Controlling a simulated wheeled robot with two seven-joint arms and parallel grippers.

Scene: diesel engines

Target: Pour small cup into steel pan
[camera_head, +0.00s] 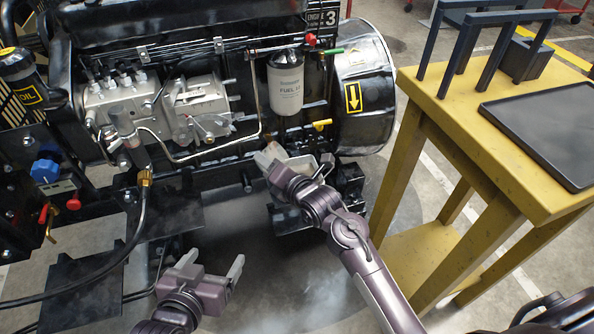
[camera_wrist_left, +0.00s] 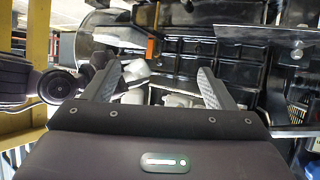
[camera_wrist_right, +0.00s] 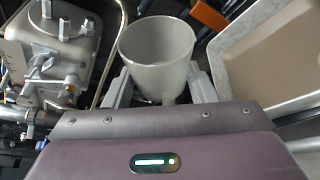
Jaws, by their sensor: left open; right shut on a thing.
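My right gripper (camera_head: 283,157) is shut on a small pale grey cup (camera_wrist_right: 157,50), held in front of the engine. In the right wrist view the cup's mouth faces the camera and its inside looks plain grey; I cannot make out any contents. A shallow pan (camera_wrist_right: 275,55) with a pale metal rim and a tan inside lies to the right of the cup in that view, apart from it. In the head view the arm and gripper make cup and pan hard to separate. My left gripper (camera_head: 212,265) is open and empty, lower left of the right one.
The black diesel engine (camera_head: 190,110) fills the back, with a white fuel filter (camera_head: 286,85) and a yellow-handled valve (camera_head: 322,124) near my right gripper. A yellow table (camera_head: 470,115) with a black tray (camera_head: 545,120) stands at the right. A black hose (camera_head: 140,225) hangs left.

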